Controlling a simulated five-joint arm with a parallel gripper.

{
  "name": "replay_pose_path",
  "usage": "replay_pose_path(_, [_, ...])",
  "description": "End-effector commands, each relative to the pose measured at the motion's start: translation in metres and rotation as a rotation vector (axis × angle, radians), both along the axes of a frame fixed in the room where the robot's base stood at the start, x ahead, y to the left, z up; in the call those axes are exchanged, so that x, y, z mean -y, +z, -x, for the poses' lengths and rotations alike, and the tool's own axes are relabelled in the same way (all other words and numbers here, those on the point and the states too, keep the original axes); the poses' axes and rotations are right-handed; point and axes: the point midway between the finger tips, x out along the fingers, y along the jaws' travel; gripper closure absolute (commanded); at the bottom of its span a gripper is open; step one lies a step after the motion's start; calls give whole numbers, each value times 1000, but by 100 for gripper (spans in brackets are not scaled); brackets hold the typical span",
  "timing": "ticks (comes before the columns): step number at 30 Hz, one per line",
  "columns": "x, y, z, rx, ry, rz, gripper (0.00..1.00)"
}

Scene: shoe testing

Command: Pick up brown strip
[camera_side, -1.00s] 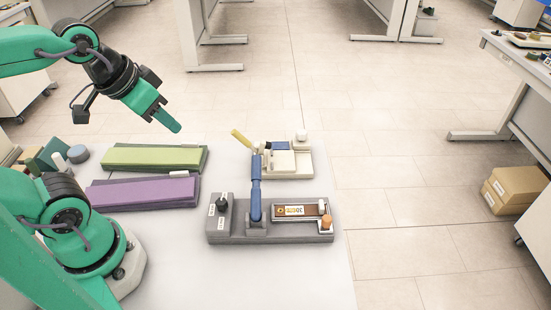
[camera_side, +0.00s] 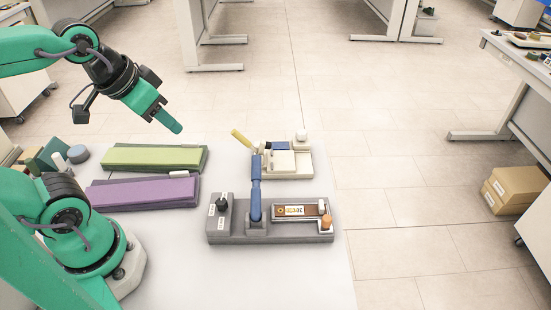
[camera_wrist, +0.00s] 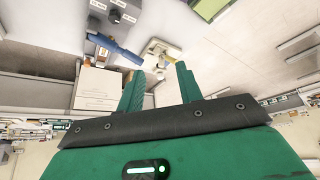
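The brown strip (camera_side: 312,210) lies in a light-framed slot on the right part of a grey test fixture (camera_side: 240,238). A pale label with dark marks covers part of it. My gripper (camera_side: 174,124) hangs in the air at the upper left, well apart from the strip, above and behind the green pad. In the wrist view my gripper (camera_wrist: 160,82) has its two green fingers apart with nothing held between them.
A blue lever (camera_side: 256,188) stands upright beside the strip's slot, and an orange-topped knob (camera_side: 326,221) is at its right end. A cream fixture (camera_side: 290,163) stands behind. Green (camera_side: 150,157) and purple (camera_side: 145,192) pads lie at left. The table front is clear.

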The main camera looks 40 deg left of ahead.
Motion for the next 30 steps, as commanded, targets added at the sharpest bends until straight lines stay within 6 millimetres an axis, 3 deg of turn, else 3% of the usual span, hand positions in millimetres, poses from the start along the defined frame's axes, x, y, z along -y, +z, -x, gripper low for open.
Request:
replay_pose_path(14, [4, 3, -8, -17, 18, 19, 65])
replay_pose_path(20, [16, 7, -29, -64, 72, 66, 65])
replay_pose_path(30, [54, 6, -82, -177, 219, 155, 65])
